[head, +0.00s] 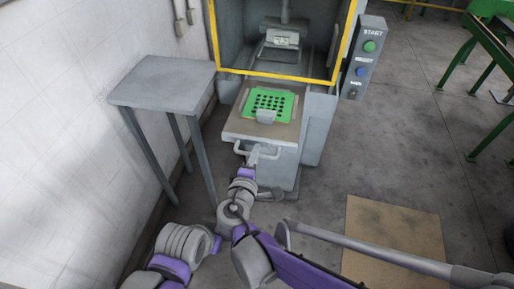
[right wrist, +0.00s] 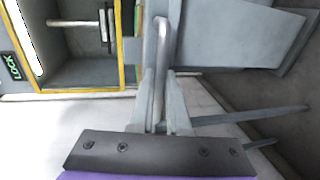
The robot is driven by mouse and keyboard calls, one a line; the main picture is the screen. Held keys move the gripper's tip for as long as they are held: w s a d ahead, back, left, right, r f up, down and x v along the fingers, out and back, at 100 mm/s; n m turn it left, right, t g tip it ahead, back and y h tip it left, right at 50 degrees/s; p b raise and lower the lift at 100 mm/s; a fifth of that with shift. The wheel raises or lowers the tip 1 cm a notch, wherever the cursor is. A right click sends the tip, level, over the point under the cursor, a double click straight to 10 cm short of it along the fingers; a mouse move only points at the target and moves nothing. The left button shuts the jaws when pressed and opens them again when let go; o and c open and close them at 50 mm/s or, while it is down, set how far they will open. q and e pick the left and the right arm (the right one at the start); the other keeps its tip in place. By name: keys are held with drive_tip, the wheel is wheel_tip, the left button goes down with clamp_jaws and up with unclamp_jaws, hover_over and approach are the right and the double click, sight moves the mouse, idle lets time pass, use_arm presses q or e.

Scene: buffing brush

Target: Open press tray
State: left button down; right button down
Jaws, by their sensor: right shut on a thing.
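The press tray (head: 240,127) is a grey drawer-like block that sticks out in front of the press's yellow frame. A green plate (head: 255,100) with black holes lies on its top. A pale bar handle (head: 242,150) is on the tray's front; it also shows in the right wrist view (right wrist: 161,60). My right gripper (head: 262,155) is shut on the handle, and in the right wrist view its two fingers (right wrist: 160,118) stand on either side of the bar. The fingers hide part of the handle. My left gripper is not in view.
The press (head: 320,125) stands behind the tray, with a yellow frame (head: 275,77) around its opening. A control box (head: 363,55) with buttons is at its right. A grey side table (head: 163,80) stands at the left by the wall. Floor at the right is open, with a tan mat (head: 393,235).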

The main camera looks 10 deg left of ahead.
drive_tip(key=shift+s, duration=0.15)
drive_tip(key=c, duration=0.9)
unclamp_jaws()
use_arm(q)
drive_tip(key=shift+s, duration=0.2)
use_arm(e)
drive_tip(key=shift+s, duration=0.1)
